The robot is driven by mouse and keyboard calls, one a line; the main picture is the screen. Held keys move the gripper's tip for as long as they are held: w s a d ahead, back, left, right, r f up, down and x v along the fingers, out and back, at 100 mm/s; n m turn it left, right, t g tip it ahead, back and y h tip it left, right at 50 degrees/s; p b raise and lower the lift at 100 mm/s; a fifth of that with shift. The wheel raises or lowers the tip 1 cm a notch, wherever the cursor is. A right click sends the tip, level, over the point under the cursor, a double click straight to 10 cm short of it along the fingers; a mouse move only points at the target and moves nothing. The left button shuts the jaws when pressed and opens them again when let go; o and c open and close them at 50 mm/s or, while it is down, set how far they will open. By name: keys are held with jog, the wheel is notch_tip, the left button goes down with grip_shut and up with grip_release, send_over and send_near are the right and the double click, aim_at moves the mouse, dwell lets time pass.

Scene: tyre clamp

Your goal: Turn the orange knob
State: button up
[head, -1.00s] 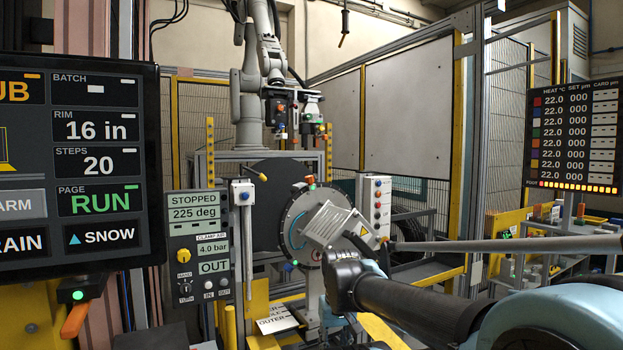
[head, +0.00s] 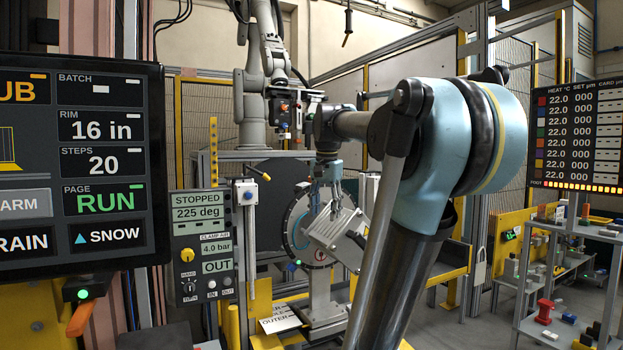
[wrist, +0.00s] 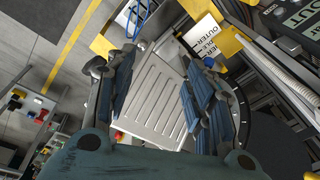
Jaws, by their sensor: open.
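A round yellow-orange knob (head: 187,256) is on the grey control panel (head: 212,283) left of centre in the head view, under the STOPPED 225 deg display. An orange lever-like handle (head: 80,318) hangs under the big screen at the lower left. The small orange knob on top of the round clamp plate (head: 294,228) is not clearly visible now, behind or beside my gripper. My gripper (head: 326,212) points down, open and empty, above the tilted ridged metal plate (head: 334,234), well right of the control panel. In the wrist view my gripper (wrist: 160,70) has its fingers spread over that plate.
A large screen (head: 110,200) fills the left side. A white upright fixture (head: 248,235) stands between the control panel and round plate. A bench with blocks (head: 560,270) is at the right. A second robot arm (head: 250,80) stands behind.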

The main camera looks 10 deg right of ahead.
jog(key=w+r+m, duration=1.2)
jog(key=w+r, duration=1)
jog(key=r, duration=0.3)
jog(key=f, duration=0.5)
jog(key=w+f, duration=0.1)
jog(key=f, duration=0.5)
jog(key=w+f, duration=0.1)
jog(key=f, duration=0.5)
jog(key=shift+r, duration=0.1)
jog(key=shift+c, duration=0.6)
jog(key=c, duration=0.9)
